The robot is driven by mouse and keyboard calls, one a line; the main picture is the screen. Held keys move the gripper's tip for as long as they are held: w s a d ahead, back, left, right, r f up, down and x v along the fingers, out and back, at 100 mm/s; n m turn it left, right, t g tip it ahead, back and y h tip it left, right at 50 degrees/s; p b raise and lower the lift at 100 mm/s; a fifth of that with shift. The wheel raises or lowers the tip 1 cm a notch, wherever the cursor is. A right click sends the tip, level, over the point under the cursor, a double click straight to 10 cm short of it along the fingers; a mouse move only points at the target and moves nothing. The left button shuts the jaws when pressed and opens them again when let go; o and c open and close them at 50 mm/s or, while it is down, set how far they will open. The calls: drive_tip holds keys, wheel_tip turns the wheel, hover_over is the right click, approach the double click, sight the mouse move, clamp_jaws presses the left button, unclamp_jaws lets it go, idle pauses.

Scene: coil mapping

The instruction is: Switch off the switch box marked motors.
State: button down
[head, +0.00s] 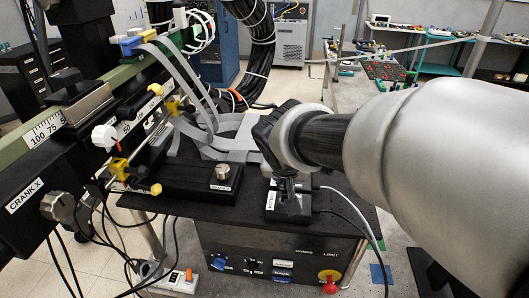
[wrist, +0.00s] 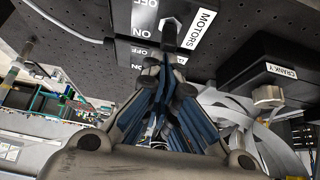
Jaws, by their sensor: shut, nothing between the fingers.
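I cannot tell whether this part is the lever or a fingertip. In the head view the dark boxes (head: 292,214) lie on the black platform, partly hidden under my gripper (head: 287,188). My gripper, also in the wrist view (wrist: 165,62), is shut and empty, pointing down close to the boxes. Contact is unclear.
A second switch box with ON and OFF marks (wrist: 140,54) lies beside the first. A black CRANK Y block (head: 185,180) with a metal knob stands to the left. Cables run off the boxes to the right. A red knob (head: 330,288) is on the panel below.

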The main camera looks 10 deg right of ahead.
drive_tip(key=shift+p, duration=0.65)
drive_tip(key=shift+w, duration=0.15)
drive_tip(key=shift+r, duration=0.2)
drive_tip(key=shift+r+p, duration=0.6)
drive_tip(key=shift+r, duration=0.05)
drive_tip(key=shift+r, duration=0.1)
